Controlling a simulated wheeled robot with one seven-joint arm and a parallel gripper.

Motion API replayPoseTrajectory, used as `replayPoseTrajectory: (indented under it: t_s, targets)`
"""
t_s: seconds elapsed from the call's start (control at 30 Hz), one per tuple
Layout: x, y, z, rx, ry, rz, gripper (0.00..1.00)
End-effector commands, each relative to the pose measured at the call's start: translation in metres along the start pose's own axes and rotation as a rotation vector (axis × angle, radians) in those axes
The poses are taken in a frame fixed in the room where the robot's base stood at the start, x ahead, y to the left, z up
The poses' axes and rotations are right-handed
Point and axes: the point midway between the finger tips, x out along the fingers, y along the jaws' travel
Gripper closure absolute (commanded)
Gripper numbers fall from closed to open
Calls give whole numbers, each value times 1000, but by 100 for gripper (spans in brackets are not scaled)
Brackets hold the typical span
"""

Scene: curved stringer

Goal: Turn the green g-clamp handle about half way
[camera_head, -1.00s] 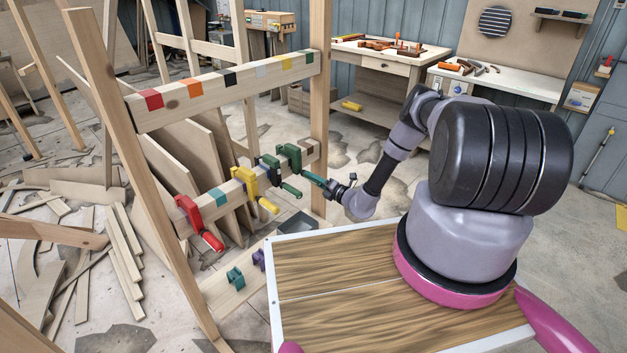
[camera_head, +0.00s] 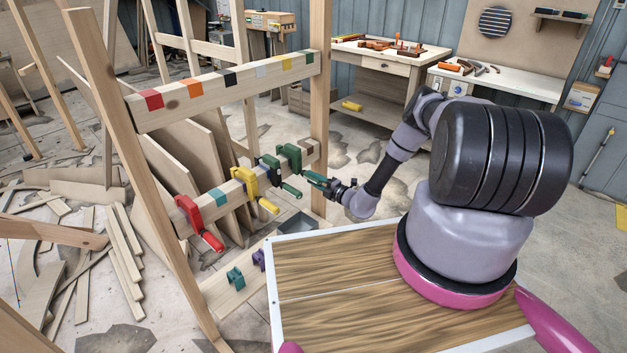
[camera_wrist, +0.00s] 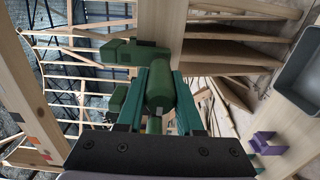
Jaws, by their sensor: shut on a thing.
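Two green g-clamps sit on the lower wooden rail. The farther green g-clamp (camera_head: 290,154) has its handle pointing toward my arm. My gripper (camera_head: 318,180) is at that handle. In the wrist view the green handle (camera_wrist: 160,88) lies between the two teal fingers of my gripper (camera_wrist: 160,100), which are shut on it. The clamp's body (camera_wrist: 135,53) shows above. The nearer green g-clamp (camera_head: 268,166) has its own handle (camera_head: 291,190) free. The grip hides part of the handle, so its turn angle is hard to tell.
A yellow clamp (camera_head: 245,180) and a red clamp (camera_head: 195,218) sit farther left on the same rail. Teal (camera_head: 235,278) and purple (camera_head: 259,260) holders are on the lower board. A grey tray (camera_head: 298,225) lies below my gripper. A wooden post (camera_head: 319,110) stands beside the clamps.

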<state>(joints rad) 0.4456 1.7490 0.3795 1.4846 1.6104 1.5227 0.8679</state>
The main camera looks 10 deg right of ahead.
Motion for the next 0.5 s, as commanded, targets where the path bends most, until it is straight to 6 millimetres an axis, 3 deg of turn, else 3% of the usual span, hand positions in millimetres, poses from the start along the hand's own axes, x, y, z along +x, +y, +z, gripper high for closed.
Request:
replayPoseTrajectory:
  t_s: [0.17,0.2,0.27,0.3,0.5]
  targets:
    - [-1,-1,0,0,0,-2,100]
    - [-1,-1,0,0,0,-2,61]
    - [-1,-1,0,0,0,-2,38]
    - [-1,-1,0,0,0,-2,34]
    - [0,0,0,-1,0,-1,34]
